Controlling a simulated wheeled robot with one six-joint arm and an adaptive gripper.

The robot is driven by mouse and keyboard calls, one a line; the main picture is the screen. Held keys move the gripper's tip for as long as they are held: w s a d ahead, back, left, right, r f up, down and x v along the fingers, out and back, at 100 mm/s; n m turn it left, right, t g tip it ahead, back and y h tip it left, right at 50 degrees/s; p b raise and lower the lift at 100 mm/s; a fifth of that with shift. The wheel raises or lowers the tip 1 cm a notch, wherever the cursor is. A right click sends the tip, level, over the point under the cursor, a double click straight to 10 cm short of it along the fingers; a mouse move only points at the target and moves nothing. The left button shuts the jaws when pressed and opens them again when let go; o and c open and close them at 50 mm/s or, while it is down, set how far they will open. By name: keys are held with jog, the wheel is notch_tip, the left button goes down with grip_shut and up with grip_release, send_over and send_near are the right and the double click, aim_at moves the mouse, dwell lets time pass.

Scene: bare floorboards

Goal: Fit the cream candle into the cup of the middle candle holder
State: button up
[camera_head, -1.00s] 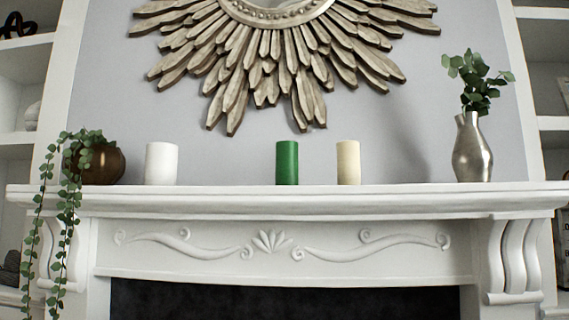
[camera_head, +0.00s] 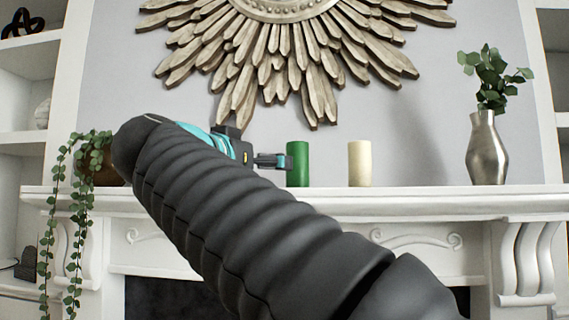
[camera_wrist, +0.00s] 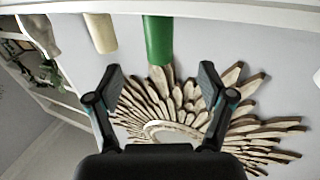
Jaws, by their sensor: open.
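The cream candle (camera_head: 360,163) stands upright on the mantel shelf, right of the green candle (camera_head: 298,164). In the wrist view, which is upside down, the cream candle (camera_wrist: 100,32) is at the upper left, outside the span of the fingers. The green candle (camera_wrist: 158,40) is near the top centre, beyond the gap between the fingertips. My gripper (camera_wrist: 160,76) is open and empty. In the head view my gripper (camera_head: 278,161) is just left of the green candle. No candle holder shows in either view.
The white mantel shelf (camera_head: 420,192) carries a silver vase with leaves (camera_head: 487,150) at right and a brown pot with a trailing plant (camera_head: 100,165) at left. A sunburst mirror frame (camera_head: 300,60) hangs above. Shelf between cream candle and vase is clear.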

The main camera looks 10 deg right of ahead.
aim_at(292, 150)
jog(key=x, duration=0.7)
jog(key=shift+w+d+f, duration=0.15)
jog(key=shift+d+f, duration=0.05)
jog(key=shift+f, duration=0.15)
jog(key=shift+x, duration=3.1)
jog(key=shift+r, duration=0.15)
jog(key=c, duration=1.4)
jog(key=shift+r, duration=0.15)
jog(key=shift+r, duration=1.8)
jog(key=s+d+r, duration=0.5)
jog(key=s+r, duration=0.2)
jog(key=s, duration=0.3)
jog(key=shift+s+d, duration=0.2)
jog(key=shift+d, duration=0.05)
